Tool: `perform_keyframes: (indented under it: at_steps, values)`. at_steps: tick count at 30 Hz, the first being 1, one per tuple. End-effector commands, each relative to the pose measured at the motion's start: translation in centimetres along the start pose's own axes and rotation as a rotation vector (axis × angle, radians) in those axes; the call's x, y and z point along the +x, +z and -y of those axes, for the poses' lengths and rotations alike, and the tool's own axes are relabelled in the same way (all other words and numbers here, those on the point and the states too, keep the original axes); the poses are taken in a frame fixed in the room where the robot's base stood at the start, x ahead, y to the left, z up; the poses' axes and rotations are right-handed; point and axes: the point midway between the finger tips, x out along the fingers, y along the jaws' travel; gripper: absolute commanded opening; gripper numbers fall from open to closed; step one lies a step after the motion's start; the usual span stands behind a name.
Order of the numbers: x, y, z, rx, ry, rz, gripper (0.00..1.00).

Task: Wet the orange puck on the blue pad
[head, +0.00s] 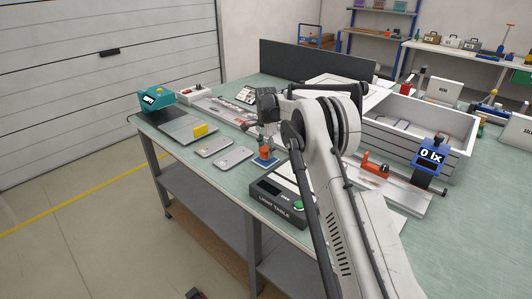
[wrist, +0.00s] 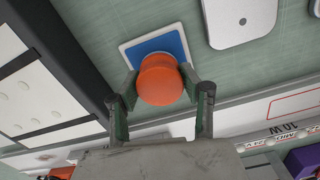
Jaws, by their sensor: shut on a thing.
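The orange puck (wrist: 160,82) is between the two fingers of my gripper (wrist: 160,92) in the wrist view, and the fingers are shut on it. In the head view the puck (head: 264,153) shows below my gripper (head: 262,140). The blue pad (wrist: 165,45), with a white border, lies under and partly behind the puck in the wrist view. In the head view the pad (head: 266,162) is at the puck's foot. The puck covers part of the pad. I cannot tell whether the puck touches it.
Two grey plates (head: 233,157) lie to the left, close to the bench's front edge. A grey open-topped box (head: 420,125) and a blue lux meter (head: 430,154) stand to the right.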

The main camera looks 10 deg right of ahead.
Motion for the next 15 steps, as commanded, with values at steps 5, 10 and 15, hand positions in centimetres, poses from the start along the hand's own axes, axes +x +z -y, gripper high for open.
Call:
perform_keyframes:
  at_steps: [5, 10, 15]
  values:
    - [-1.4, 0.0, 0.0, 0.0, 0.0, 0.0, 0.19]
    - [-2.6, 0.0, 0.0, 0.0, -0.001, 0.0, 0.19]
    - [-3.8, 0.0, 0.0, 0.0, -0.001, 0.0, 0.19]
